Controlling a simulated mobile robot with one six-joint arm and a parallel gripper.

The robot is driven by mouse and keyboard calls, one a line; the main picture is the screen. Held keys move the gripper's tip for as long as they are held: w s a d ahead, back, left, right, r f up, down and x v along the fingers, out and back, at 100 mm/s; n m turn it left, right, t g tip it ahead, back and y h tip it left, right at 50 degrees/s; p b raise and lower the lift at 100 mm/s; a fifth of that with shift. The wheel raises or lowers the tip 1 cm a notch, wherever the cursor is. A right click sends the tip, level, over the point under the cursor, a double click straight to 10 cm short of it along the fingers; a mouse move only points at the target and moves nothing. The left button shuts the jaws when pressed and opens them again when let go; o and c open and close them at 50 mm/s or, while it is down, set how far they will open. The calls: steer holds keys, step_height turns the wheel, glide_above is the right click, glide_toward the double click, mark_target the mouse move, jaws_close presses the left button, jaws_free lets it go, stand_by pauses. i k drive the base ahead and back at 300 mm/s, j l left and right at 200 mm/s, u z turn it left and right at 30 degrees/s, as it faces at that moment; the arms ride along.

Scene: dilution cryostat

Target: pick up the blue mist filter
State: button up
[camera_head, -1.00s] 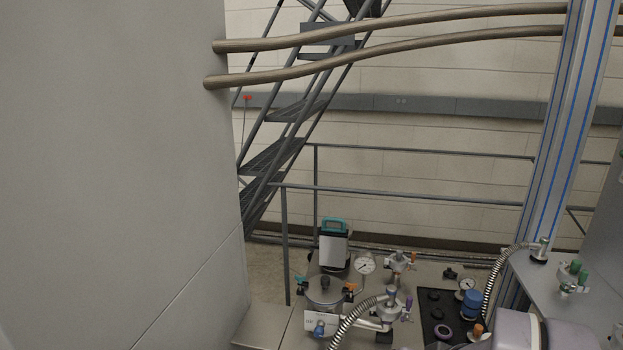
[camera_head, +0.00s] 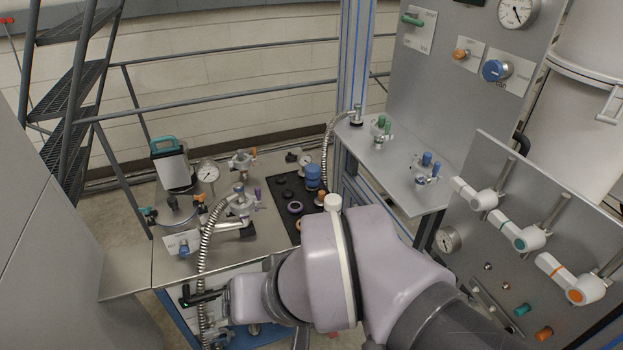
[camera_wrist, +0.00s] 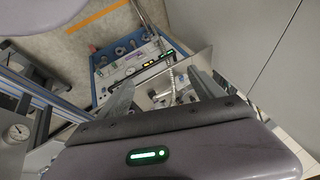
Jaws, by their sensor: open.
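A blue cylinder (camera_head: 313,177), which looks like the blue mist filter, stands upright on a black mat (camera_head: 279,193) on the bench in the head view. In the wrist view I cannot make it out. My gripper (camera_head: 200,297) is low, in front of the bench's front edge, down and left of the blue cylinder and well apart from it. In the wrist view its two fingers (camera_wrist: 163,84) are spread with nothing held between them.
The bench (camera_head: 140,257) also carries a pressure gauge (camera_head: 208,171), a ribbed metal hose (camera_head: 204,255) and a case with a teal handle (camera_head: 174,166). Small rings and an orange-topped part share the mat. A metal shelf (camera_head: 400,190) and valve panel (camera_head: 560,240) are at right.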

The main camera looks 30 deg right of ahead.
mark_target(313, 171)
steer(key=i+l+z, duration=0.1)
steer(key=i+z, duration=0.45)
steer(key=z, duration=0.25)
steer(key=i+j+z, duration=0.1)
steer(key=i+z, duration=0.3)
steer(key=i+j+z, duration=0.15)
steer(key=z, duration=0.25)
